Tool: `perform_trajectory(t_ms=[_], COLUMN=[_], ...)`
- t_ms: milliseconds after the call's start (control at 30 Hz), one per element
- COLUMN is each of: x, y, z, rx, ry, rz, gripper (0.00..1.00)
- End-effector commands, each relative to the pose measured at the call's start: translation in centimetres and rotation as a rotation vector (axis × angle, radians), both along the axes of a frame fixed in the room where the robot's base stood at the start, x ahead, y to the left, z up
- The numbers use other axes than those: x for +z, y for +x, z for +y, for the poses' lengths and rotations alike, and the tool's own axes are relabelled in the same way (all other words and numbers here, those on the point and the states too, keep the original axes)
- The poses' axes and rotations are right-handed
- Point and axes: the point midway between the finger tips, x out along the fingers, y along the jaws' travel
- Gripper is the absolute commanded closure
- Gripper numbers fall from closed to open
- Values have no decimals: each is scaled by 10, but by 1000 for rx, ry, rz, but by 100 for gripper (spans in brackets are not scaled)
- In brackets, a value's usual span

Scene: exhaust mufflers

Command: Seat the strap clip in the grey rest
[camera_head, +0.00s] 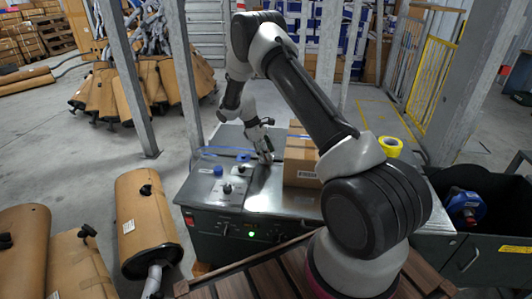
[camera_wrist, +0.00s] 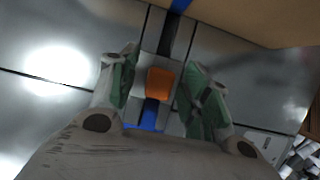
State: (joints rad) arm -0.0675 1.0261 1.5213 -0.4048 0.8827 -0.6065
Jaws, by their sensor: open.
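In the wrist view, a small orange block (camera_wrist: 160,83), which looks like the strap clip, is between the fingers of my gripper (camera_wrist: 162,88). The fingers are open, with a gap on each side of the block. A light grey piece (camera_wrist: 150,64) shows around and behind the block; I cannot tell if it is the grey rest or if the block is seated in it. In the head view, my gripper (camera_head: 265,158) is low over the machine top, left of the box. The clip cannot be made out there.
A cardboard box (camera_head: 301,172) stands on the metal-topped machine (camera_head: 265,194), close right of my gripper. A blue strap (camera_wrist: 180,5) runs along the machine's slot. Yellow tape rolls (camera_head: 391,147) are behind right.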

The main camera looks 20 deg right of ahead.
Motion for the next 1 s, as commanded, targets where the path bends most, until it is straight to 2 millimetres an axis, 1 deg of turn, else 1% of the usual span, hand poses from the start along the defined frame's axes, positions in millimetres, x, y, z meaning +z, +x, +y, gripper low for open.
perform_trajectory(t_ms=[67, 167, 267, 500, 633, 800, 1000], x=[2, 10, 25, 73, 94, 108, 111], y=[1, 3, 7, 18, 22, 25, 26], z=[1, 4, 9, 26, 32, 37, 38], rx=[0, 0, 0, 1, 0, 0, 0], ry=[0, 0, 0, 1, 0, 1, 0], rz=[0, -2, -4, -3, -4, -1, 0], gripper=[52, 52, 52, 52, 52, 52, 52])
